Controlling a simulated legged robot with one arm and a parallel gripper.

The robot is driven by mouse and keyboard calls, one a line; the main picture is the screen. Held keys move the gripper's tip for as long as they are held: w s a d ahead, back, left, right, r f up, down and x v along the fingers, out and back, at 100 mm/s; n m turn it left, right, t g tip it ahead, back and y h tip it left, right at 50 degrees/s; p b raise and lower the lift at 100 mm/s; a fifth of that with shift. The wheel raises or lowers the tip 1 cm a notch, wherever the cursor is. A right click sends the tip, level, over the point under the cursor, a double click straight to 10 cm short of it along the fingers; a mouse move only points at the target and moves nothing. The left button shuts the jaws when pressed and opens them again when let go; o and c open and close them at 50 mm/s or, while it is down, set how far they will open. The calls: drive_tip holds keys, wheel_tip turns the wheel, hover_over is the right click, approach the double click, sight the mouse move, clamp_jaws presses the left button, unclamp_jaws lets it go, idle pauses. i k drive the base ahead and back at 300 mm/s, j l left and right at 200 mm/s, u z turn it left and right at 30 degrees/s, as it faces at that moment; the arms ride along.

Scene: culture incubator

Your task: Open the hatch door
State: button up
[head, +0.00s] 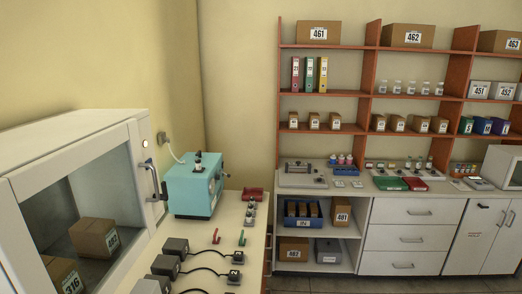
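A white cabinet (62,138) with a glass-fronted door (84,200) stands at the left and is cut off by the picture's left edge. The door looks shut. A dark upright handle (156,181) with a blue part at its top sits at the door's right side. Cardboard boxes, one marked 316 (60,272) and another (94,238), show through the glass. The cabinet's lower part is out of view. My gripper is not in view.
A counter (228,222) right of the cabinet holds a teal device (194,186) and several dark blocks with cables. Orange shelving (370,75) and white drawers (411,237) line the far wall. A strip of floor (320,283) shows at the bottom.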

sight(20, 257)
drive_tip(key=u, duration=1.5)
